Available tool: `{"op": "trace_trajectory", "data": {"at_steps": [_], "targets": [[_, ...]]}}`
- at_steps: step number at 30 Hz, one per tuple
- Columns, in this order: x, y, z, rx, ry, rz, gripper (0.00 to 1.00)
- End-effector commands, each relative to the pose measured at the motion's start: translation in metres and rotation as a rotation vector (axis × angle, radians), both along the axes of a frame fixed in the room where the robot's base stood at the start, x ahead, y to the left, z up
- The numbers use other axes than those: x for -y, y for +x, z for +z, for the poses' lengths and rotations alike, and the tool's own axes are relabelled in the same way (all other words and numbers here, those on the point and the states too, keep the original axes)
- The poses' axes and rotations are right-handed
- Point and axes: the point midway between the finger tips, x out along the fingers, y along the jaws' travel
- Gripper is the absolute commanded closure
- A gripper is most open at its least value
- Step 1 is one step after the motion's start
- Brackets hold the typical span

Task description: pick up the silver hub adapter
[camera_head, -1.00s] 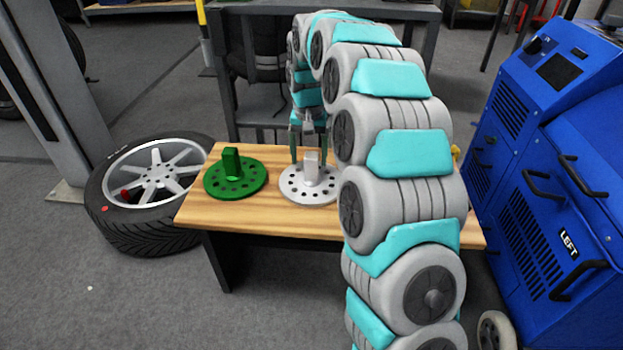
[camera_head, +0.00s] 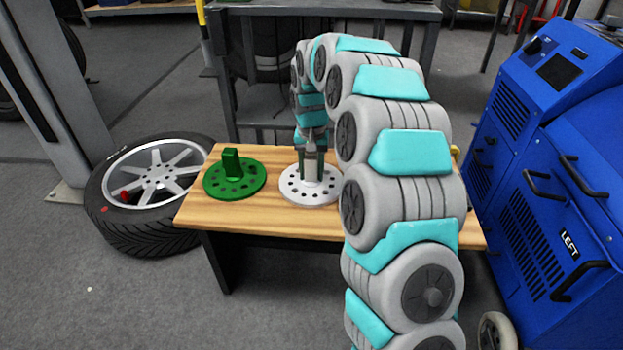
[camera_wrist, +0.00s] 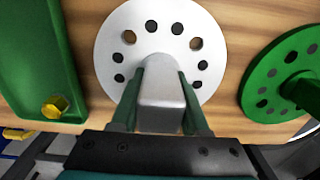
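The silver hub adapter (camera_head: 310,197) is a round flange with a ring of holes and an upright block at its centre. It lies flat on the wooden bench top. In the wrist view its flange (camera_wrist: 150,22) fills the upper middle. My gripper (camera_head: 311,172) points down at it, with one finger on each side of the block. In the wrist view the gripper (camera_wrist: 161,85) has its two green fingers close against the sides of the block, shut on it. The arm hides part of the bench to the right.
A green hub adapter (camera_head: 234,188) stands on the bench (camera_head: 240,214) to the left; it also shows in the wrist view (camera_wrist: 268,88). A green tray (camera_wrist: 30,50) holds a yellow hex piece (camera_wrist: 54,107). A wheel (camera_head: 150,235) lies left; a blue machine (camera_head: 540,190) stands right.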

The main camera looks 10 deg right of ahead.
Motion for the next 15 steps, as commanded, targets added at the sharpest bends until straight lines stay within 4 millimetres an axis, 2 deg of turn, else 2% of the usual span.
{"op": "trace_trajectory", "data": {"at_steps": [1, 11, 15], "targets": [[0.0000, 0.0000, 0.0000, 0.000, 0.000, 0.000, 0.62], [0.0000, 0.0000, 0.0001, 0.000, 0.000, 0.000, 0.99], [0.0000, 0.0001, 0.0002, 0.000, 0.000, 0.000, 1.00]]}}
